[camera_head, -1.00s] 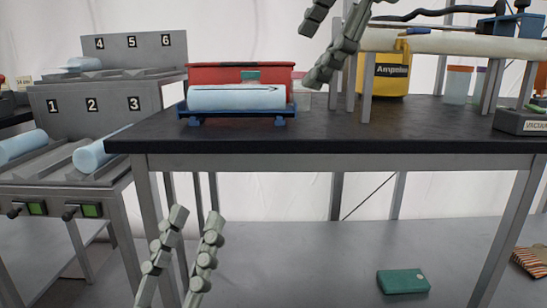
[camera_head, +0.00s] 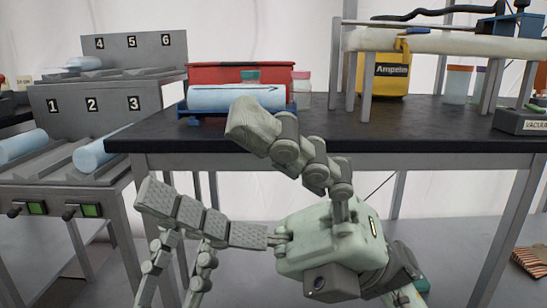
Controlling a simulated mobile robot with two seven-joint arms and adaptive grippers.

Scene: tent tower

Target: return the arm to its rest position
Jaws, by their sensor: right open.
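My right gripper (camera_head: 195,160) is large in the middle, in front of the black-topped table (camera_head: 430,125). Its two grey segmented fingers are spread wide, pointing left, with nothing between them. Its pale green palm sits at the lower right of centre, and its arm enters from the bottom. The upper finger overlaps the table's front edge in the picture. My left gripper (camera_head: 183,257) shows at the bottom left; its fingers stand apart and empty, their tips partly hidden behind my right gripper's lower finger.
A pale blue cylinder (camera_head: 220,97) lies on a blue cradle before a red bin (camera_head: 215,72) on the table. A yellow Ampeler container (camera_head: 385,75) stands under a raised white board. Grey numbered racks (camera_head: 95,103) with cylinders stand left.

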